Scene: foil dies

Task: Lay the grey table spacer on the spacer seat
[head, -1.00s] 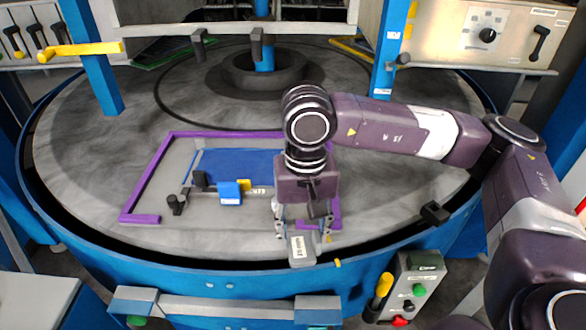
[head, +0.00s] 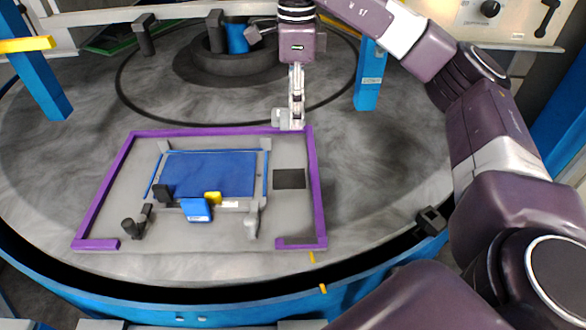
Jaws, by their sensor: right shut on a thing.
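My right gripper (head: 296,97) hangs fingers-down over the far right corner of the purple-edged frame. It is shut on a small light grey block, which looks like the grey table spacer (head: 290,121); the fingers partly hide it. The block overlaps the far purple bar in the picture; I cannot tell its height above it. A dark grey rectangle (head: 289,179), which looks like the spacer seat, lies bare on the plate inside the frame's right side, nearer the front than the gripper. My left gripper is not in view.
The purple frame (head: 103,190) lies on the round grey table (head: 400,150). Inside it are a blue plate (head: 212,173), a blue block (head: 196,210), a yellow piece (head: 213,197) and dark knobs (head: 131,228). A blue post (head: 369,77) stands at the back right.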

